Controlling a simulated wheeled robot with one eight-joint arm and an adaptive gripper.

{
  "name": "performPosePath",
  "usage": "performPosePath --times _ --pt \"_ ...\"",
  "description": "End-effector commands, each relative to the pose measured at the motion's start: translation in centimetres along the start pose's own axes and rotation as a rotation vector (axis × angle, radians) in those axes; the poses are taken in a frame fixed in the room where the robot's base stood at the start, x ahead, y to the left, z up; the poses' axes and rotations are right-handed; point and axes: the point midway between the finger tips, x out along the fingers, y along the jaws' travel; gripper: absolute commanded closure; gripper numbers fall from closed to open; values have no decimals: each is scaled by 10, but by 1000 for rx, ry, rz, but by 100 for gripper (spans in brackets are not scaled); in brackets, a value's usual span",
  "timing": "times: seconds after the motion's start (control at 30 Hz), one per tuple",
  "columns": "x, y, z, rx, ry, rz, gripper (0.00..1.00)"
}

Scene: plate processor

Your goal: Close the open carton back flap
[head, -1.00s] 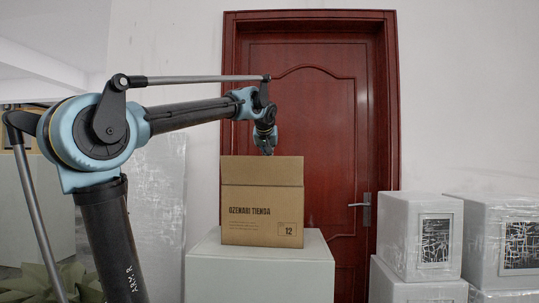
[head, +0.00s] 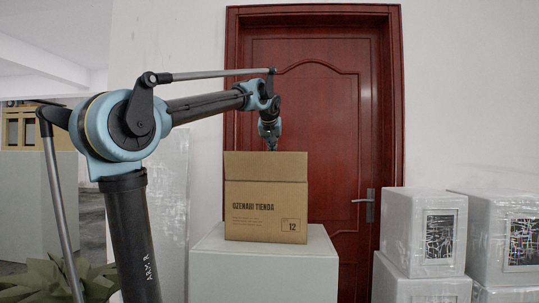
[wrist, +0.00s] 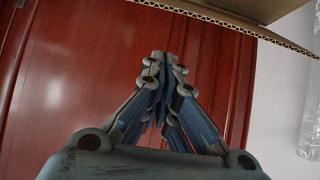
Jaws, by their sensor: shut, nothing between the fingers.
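The brown carton (head: 265,214) stands upright on a pale pedestal, its printed face toward the head camera. A plain cardboard strip, apparently a flap (head: 265,166), stands up along its near top edge and hides the opening and any back flap. My gripper (head: 271,148) points down at this strip's top edge, apparently behind the carton, with its tips partly hidden. In the wrist view, my gripper (wrist: 163,60) has its fingers together and empty. A cardboard panel with a corrugated edge (wrist: 235,22) crosses the top of that view, apart from the fingers; I cannot tell which flap it is.
The pale pedestal (head: 264,270) bears the carton. A red door (head: 335,130) with a metal handle is behind it. Wrapped boxes (head: 420,230) are stacked at the right. A green plant (head: 60,278) is at the lower left.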

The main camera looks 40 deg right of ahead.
Motion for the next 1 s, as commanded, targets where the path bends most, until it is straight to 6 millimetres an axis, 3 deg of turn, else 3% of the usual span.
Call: performPosePath --times 0.07,0.6,0.83,1.0 --pt "-4 0 -6 -1 0 0 100" --pt "-81 -5 17 -4 1 -4 100" --pt "-96 -5 19 -5 -4 -7 100" --pt "-98 -9 2 -8 -63 -20 100"
